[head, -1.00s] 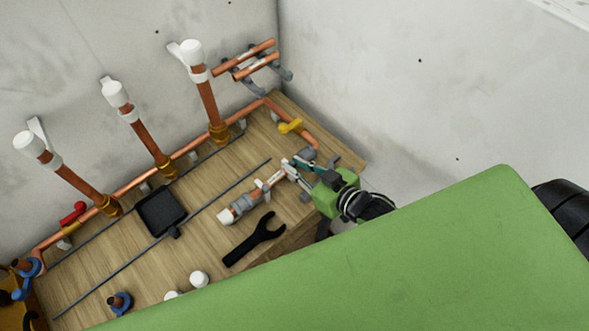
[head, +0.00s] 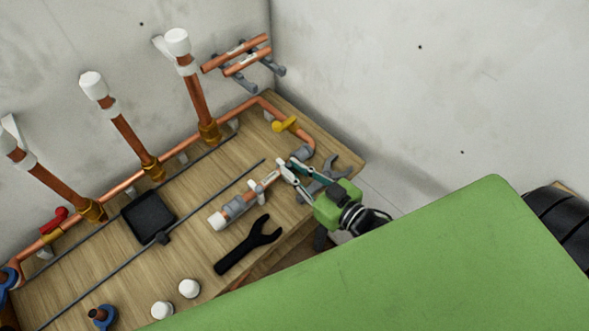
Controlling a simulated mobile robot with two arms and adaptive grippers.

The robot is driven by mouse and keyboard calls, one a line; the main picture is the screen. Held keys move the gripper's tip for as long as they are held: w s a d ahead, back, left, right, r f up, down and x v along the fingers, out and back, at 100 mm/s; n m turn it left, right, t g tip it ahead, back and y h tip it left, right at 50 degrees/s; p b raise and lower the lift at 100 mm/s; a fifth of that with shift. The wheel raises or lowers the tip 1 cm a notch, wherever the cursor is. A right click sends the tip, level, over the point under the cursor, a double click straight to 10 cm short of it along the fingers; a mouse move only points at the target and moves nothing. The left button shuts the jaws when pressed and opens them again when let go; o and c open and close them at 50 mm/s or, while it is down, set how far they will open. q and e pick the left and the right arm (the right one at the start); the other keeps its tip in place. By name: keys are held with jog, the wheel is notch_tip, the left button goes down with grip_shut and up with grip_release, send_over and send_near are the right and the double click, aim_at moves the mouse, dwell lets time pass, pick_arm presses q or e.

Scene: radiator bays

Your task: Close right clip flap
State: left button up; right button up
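A short copper pipe (head: 247,201) with a white end cap (head: 217,221) lies in a holder on the wooden bench. A grey clip (head: 234,207) sits around its left part, and a small white clip piece (head: 257,189) stands farther right. I cannot clearly tell which part is the right clip flap; the fingers may hide some of it. My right gripper (head: 287,163) is at the pipe's right end, with its fingertips apart and nothing visible between them. Contact cannot be told. My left gripper is not in view.
A black wrench (head: 249,245) lies in front of the pipe. A black tray (head: 149,217) and white caps (head: 189,288) lie to the left. A yellow-handled valve (head: 285,125) and a copper line (head: 140,180) run behind. A grey wrench-like tool (head: 328,172) lies beside my gripper.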

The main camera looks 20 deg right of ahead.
jog(key=o, duration=0.3)
jog(key=v, duration=1.2)
jog(key=shift+f, duration=0.1)
dwell(0.3)
